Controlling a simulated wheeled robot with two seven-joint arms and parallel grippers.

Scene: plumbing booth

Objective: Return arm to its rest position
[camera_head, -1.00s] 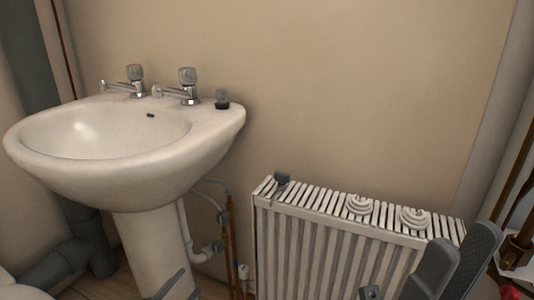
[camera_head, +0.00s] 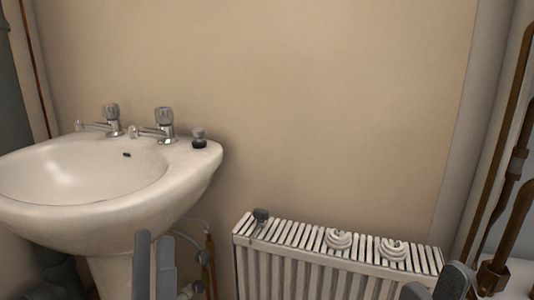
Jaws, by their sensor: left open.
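My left gripper (camera_head: 154,240) shows at the lower left as two upright grey fingers. It is open and empty, in front of the basin's underside and pedestal in the picture. My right gripper (camera_head: 437,274) shows at the bottom right edge, in front of the radiator's right end. Its two dark grey fingertips stand apart with nothing seen between them. The rest of both arms is out of the picture.
A white basin (camera_head: 190,180) with two taps (camera_head: 163,123) stands at the left. A small dark-based fitting (camera_head: 199,138) sits on its rim. A white radiator (camera_head: 290,232) with a valve (camera_head: 260,215) and two white coils (camera_head: 339,239) is at lower middle. Brown pipes (camera_head: 515,165) run at the right.

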